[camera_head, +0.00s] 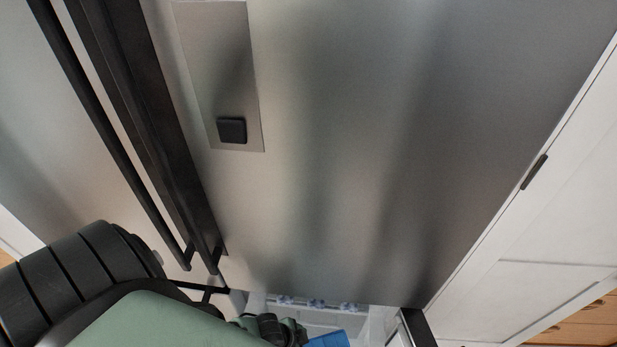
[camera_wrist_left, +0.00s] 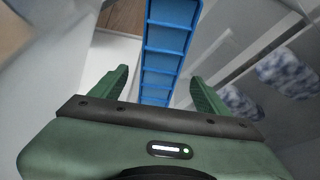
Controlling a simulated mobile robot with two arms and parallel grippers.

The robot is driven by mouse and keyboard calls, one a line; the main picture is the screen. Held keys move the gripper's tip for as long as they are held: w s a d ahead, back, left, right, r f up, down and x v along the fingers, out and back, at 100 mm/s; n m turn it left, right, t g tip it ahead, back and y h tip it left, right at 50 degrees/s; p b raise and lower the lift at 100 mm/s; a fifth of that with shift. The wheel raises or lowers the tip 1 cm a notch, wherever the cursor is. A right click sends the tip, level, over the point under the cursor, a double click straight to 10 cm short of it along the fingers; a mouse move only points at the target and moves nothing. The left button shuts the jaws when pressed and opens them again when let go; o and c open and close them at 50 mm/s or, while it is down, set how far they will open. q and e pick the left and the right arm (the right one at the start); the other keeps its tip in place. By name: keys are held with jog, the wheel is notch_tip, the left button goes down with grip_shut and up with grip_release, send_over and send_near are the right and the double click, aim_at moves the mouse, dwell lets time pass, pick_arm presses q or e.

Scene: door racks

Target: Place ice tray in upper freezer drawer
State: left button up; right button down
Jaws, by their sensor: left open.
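The blue ice tray (camera_wrist_left: 168,42), with a row of compartments, runs from the top edge of the left wrist view down between the fingers of my left gripper (camera_wrist_left: 159,76). The fingers are open, with a gap on each side of the tray. In the head view only a blue corner of the tray (camera_head: 329,340) shows at the bottom edge, beside my left gripper (camera_head: 284,331). The white freezer drawer (camera_head: 318,317) is pulled out below the steel door; its lower part is cut off. My right gripper is not in view.
The steel fridge door (camera_head: 330,130) with long black handles (camera_head: 150,140) fills most of the head view. A white cabinet (camera_head: 560,210) stands to the right. Blue-and-white blurred items (camera_wrist_left: 290,72) lie at the right in the left wrist view.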

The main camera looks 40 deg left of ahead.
pick_arm(q)
jog(key=p+v, duration=0.6)
jog(key=v, duration=0.1)
jog(key=shift+s+r, duration=0.2)
jog(key=shift+r, duration=0.1)
jog(key=shift+w+a, duration=0.15)
